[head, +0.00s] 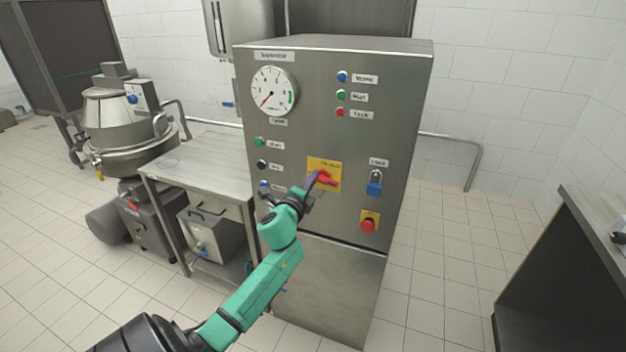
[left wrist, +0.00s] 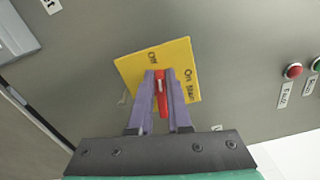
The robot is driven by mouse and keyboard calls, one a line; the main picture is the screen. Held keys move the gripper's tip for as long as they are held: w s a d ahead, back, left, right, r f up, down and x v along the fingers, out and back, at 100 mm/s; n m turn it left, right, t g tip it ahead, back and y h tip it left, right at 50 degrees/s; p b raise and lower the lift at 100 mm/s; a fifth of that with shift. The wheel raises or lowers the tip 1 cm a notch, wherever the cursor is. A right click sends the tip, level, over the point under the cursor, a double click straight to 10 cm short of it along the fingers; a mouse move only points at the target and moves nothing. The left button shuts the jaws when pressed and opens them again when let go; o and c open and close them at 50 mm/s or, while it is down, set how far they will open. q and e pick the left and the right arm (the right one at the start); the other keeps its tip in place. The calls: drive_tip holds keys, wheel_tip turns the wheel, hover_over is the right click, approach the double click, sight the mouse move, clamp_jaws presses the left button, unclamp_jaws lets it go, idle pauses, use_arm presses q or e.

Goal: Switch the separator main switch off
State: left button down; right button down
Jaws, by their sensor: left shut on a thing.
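The separator main switch is a red rotary handle (head: 327,179) on a yellow plate (head: 323,165) at the middle of the steel cabinet's front. In the left wrist view the red handle (left wrist: 162,94) lies between the purple fingers, and the yellow plate (left wrist: 181,62) carries the words "Off" and "On", with a further word partly readable. My left gripper (head: 312,184) reaches up from below and is shut on the red handle; the left wrist view shows its two fingers (left wrist: 162,85) on either side of it. My right gripper is not in view.
The cabinet (head: 340,110) also bears a round gauge (head: 274,91), several buttons, a blue padlock (head: 375,183) and a red emergency button (head: 368,224) right of the switch. A steel table (head: 200,165) and separator machine (head: 112,125) stand left.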

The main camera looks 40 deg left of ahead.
use_arm(q)
drive_tip(key=shift+f+n, duration=0.2)
drive_tip(key=shift+n, duration=1)
drive_tip(key=c, duration=0.9)
unclamp_jaws()
drive_tip(key=shift+o, duration=0.2)
drive_tip(key=b+v, duration=0.1)
drive_tip(key=v, duration=1.3)
drive_tip(key=shift+s+b, duration=0.3)
drive_tip(key=shift+d+f, duration=0.1)
drive_tip(key=shift+d, duration=0.05)
